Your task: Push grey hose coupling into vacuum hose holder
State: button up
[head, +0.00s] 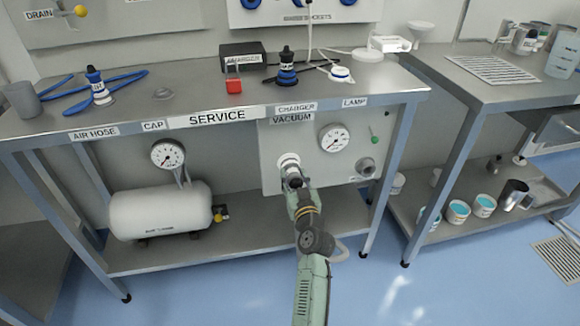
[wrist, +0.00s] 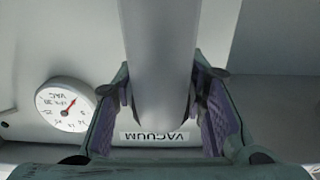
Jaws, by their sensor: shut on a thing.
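My gripper (head: 293,184) is in front of the panel below the VACUUM label, its fingers pointing at the panel. In the wrist view it is shut on the grey hose coupling (wrist: 160,60), a smooth grey cylinder between the two purple finger pads. A pale round ring (head: 288,159) shows on the panel just beyond the fingertips; it may be the vacuum hose holder. The gripper hides most of this spot, so I cannot tell whether the coupling touches it or how deep it sits.
A dial gauge (head: 334,138) and a grey round port (head: 366,167) are on the same panel, to the right. A white tank (head: 160,209) stands on the lower shelf at left. The steel bench top (head: 200,97) overhangs the panel.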

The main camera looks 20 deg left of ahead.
grip_shut()
jog(key=shift+s, duration=0.15)
jog(key=b+v, duration=0.1)
jog(key=v, duration=0.7)
jog(key=shift+s+d, duration=0.2)
jog(key=shift+d, duration=0.1)
dwell(0.5)
